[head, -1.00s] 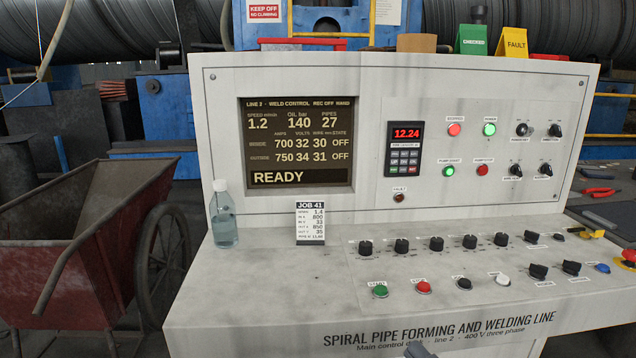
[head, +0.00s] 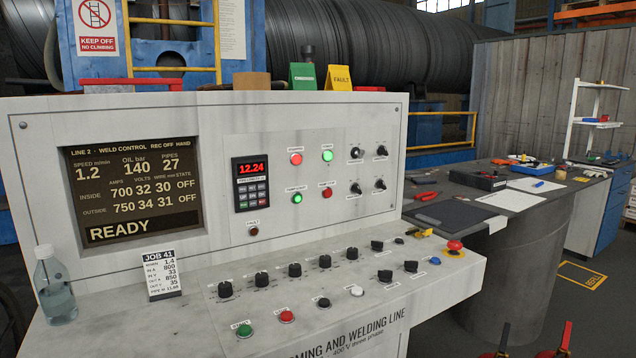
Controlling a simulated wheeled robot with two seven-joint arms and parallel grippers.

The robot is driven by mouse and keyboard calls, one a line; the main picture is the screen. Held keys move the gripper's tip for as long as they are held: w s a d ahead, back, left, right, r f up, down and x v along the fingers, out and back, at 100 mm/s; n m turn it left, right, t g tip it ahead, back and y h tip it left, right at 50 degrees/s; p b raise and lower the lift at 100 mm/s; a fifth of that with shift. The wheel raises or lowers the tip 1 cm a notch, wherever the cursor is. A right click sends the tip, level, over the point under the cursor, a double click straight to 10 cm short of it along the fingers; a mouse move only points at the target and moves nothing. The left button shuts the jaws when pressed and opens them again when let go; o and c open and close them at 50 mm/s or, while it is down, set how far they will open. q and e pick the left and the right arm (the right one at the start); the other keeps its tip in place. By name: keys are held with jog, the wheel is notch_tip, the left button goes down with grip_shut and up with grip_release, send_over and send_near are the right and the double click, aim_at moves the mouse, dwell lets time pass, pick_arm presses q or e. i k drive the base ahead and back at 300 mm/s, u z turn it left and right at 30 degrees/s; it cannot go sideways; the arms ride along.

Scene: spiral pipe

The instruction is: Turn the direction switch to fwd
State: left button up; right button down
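The direction switch (head: 381,151) is a small black rotary knob at the upper right of the white panel on the control console (head: 318,150). Its label is too small to read clearly now, and I cannot tell which position it points to. A similar black knob (head: 356,152) sits just left of it, and two more (head: 356,188) (head: 380,185) sit below.
A bottle (head: 54,288) and a job card (head: 161,276) stand on the console's sloped desk, with knobs and buttons in rows. A red emergency button (head: 454,246) is at its right end. A round dark table (head: 525,235) with tools stands to the right.

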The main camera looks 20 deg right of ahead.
aim_at(382, 150)
jog(key=u, duration=3.1)
jog(key=k, duration=1.75)
jog(key=z, duration=0.8)
